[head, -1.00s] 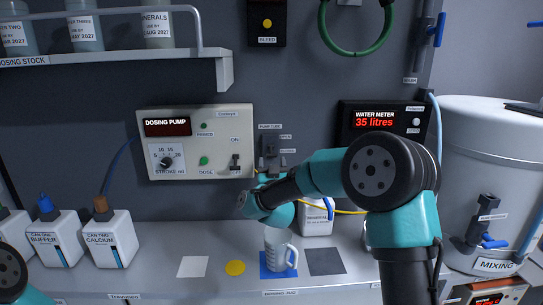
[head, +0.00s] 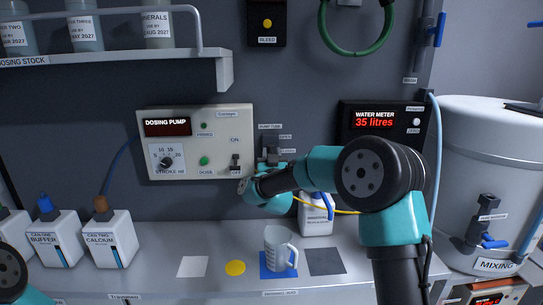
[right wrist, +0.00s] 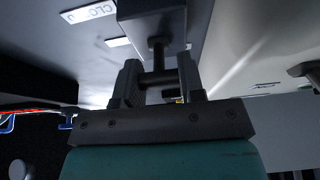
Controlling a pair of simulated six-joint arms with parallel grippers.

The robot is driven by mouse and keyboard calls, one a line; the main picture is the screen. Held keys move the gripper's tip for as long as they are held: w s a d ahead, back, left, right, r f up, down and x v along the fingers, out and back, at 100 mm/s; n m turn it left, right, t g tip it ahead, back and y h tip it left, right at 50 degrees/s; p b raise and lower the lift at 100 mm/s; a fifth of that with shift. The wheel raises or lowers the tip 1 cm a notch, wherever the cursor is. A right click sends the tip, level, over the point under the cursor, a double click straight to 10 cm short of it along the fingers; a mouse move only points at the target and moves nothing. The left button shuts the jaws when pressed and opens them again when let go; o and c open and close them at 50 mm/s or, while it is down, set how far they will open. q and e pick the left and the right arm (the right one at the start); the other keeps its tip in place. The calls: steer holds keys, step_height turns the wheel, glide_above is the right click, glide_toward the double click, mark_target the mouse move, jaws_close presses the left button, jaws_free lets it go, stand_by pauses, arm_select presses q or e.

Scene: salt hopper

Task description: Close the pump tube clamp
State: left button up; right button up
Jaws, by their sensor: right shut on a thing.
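The pump tube clamp (head: 270,150) is a dark fitting on the back wall, right of the dosing pump panel, with small labels beside it. Its lower part is hidden by my right wrist. My right gripper (right wrist: 158,82) is at the clamp from below. In the right wrist view its two fingers are shut on the clamp's dark lever (right wrist: 157,50), which hangs from the clamp body (right wrist: 150,18). In the head view the fingertips are hidden behind my arm. I cannot tell the exact lever position. My left gripper is not in view.
The dosing pump panel (head: 200,115) is close on the left, with its switch (head: 236,163) near my wrist. A measuring jug (head: 281,248) stands below on a blue square, a white bottle (head: 317,222) beside it. The water meter (head: 382,120) is to the right.

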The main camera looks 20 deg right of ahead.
steer(key=c, duration=0.4)
steer(key=shift+o, duration=0.2)
steer(key=shift+f, duration=0.15)
steer(key=shift+w+f+t, duration=0.1)
steer(key=shift+f+t, duration=0.1)
steer(key=shift+t, duration=0.7)
steer(key=o, duration=0.9)
steer(key=shift+o, duration=0.2)
